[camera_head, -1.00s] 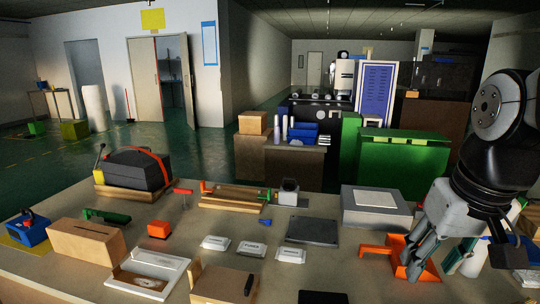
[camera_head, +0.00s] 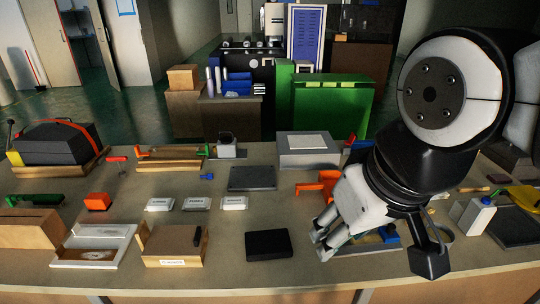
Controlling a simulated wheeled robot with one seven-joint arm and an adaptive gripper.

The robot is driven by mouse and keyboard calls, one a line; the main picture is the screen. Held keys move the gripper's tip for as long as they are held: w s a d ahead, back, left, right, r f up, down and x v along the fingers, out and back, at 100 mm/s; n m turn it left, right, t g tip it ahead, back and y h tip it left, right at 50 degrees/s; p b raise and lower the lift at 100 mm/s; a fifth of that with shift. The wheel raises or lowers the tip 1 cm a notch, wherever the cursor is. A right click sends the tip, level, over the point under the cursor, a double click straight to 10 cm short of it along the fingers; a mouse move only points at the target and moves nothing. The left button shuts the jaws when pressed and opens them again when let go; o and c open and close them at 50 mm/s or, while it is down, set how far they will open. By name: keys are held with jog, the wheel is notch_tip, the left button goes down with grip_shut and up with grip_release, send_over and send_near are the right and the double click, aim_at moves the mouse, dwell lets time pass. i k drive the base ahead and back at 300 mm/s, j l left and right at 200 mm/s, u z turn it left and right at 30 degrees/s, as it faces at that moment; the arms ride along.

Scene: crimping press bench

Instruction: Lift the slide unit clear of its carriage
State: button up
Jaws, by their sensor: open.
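I cannot tell for certain which item is the slide unit. Another candidate is a dark grey unit with an orange strap (camera_head: 58,142) on a wooden base (camera_head: 70,176) at the far left. My gripper (camera_head: 320,243) is open, low over the right-middle of the bench, far from both. I see nothing between its fingers. The arm hides part of the bench behind it.
An orange bracket (camera_head: 318,187) is just behind my gripper. A black block (camera_head: 268,245) lies to its left. A grey box (camera_head: 308,150) and dark plate (camera_head: 252,178) stand farther back. A low tray with a blue piece (camera_head: 389,234) lies partly behind the gripper.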

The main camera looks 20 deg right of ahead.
aim_at(372, 242)
jog(key=z, duration=0.95)
